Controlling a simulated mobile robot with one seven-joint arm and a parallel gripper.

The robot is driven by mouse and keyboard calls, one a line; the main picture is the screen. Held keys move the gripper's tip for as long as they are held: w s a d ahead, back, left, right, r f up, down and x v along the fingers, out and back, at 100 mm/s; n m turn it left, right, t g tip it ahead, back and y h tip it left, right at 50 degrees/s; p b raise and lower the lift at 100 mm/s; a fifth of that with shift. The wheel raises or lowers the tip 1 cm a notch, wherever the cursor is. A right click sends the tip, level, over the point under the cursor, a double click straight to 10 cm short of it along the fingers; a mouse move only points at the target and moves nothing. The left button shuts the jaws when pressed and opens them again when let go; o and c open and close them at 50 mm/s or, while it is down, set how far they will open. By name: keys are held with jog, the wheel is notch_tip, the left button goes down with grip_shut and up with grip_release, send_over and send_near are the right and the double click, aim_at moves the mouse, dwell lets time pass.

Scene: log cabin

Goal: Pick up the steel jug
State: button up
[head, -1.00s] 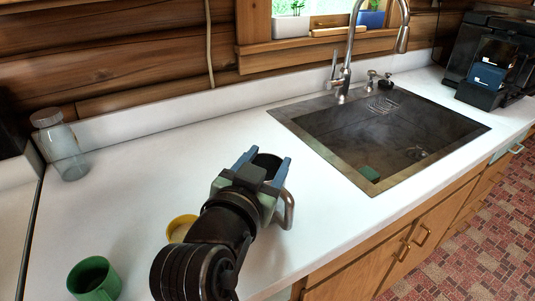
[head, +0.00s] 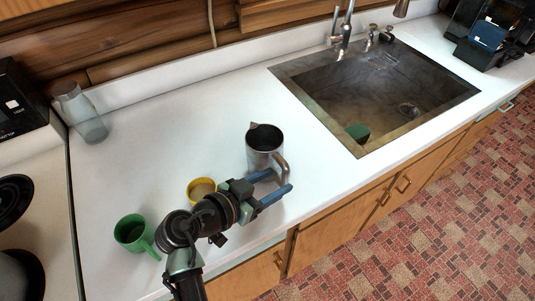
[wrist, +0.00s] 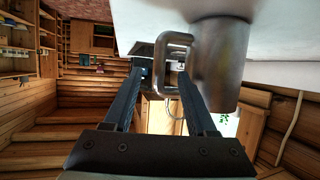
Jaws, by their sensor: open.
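The steel jug (head: 263,147) stands upright on the white counter, left of the sink, with its handle toward the front right. My gripper (head: 281,183) is open at the handle side of the jug, its blue fingers pointing right. In the wrist view the jug's body (wrist: 221,60) is at the upper right, and its handle (wrist: 161,65) shows between the far ends of the two fingers (wrist: 158,88). I cannot tell whether a finger touches the handle.
A yellow cup (head: 202,188) and a green mug (head: 135,234) stand left of the jug, close to my arm. A glass bottle (head: 80,112) stands at the back left. The sink (head: 372,92) lies to the right. The counter (head: 170,130) behind the jug is clear.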

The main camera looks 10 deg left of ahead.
jog(key=shift+p+x, duration=0.85)
jog(key=shift+x, duration=2.95)
jog(key=shift+s+f, duration=0.1)
grip_shut()
